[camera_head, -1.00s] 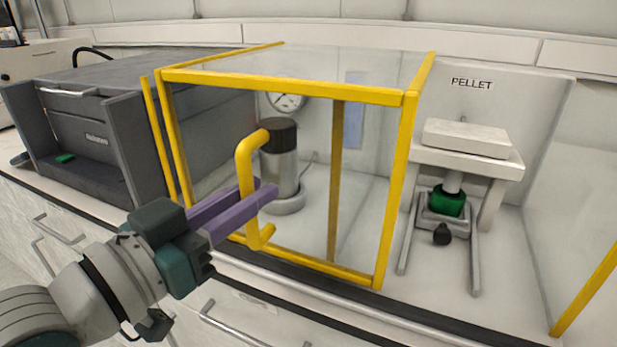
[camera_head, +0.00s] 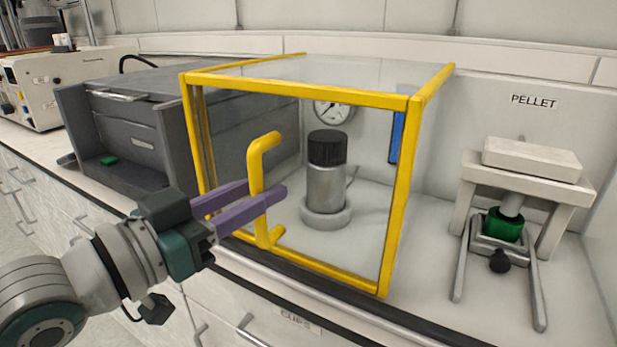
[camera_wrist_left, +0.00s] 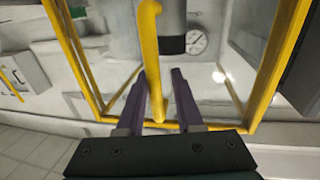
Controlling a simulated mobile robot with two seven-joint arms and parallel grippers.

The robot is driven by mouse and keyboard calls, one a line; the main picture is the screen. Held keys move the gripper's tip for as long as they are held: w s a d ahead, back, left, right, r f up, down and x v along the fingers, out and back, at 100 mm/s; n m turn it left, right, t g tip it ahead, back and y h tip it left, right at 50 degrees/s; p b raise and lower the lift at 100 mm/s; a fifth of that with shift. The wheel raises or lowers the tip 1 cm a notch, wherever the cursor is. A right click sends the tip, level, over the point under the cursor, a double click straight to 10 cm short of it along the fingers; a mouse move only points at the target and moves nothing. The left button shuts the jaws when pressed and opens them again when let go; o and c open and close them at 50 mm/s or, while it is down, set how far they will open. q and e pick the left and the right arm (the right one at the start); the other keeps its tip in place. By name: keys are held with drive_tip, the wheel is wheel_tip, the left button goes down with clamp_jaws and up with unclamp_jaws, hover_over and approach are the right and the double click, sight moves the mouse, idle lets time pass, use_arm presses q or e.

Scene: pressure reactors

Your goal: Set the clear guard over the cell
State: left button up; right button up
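The clear guard (camera_head: 409,150) is a see-through box with yellow edge bars and a yellow handle (camera_head: 258,190) on its front. The handle also shows in the left wrist view (camera_wrist_left: 152,45). The cell (camera_head: 325,185), a grey cylinder with a black top on a round base, stands upright and shows through the front panel. I cannot tell whether the guard's lower edge touches the bench. My right gripper is out of view.
A dark grey machine (camera_head: 125,140) stands close to the guard's left. A pellet press (camera_head: 520,190) with a green part stands to the right, with bare bench between. A round gauge (camera_head: 332,110) and a blue panel (camera_head: 397,137) show behind the clear sides.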

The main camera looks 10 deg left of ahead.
use_arm(q)
drive_tip(key=shift+o, duration=1)
drive_tip(key=p+v, duration=0.1)
drive_tip(key=v, duration=0.9)
drive_tip(key=shift+r, duration=0.1)
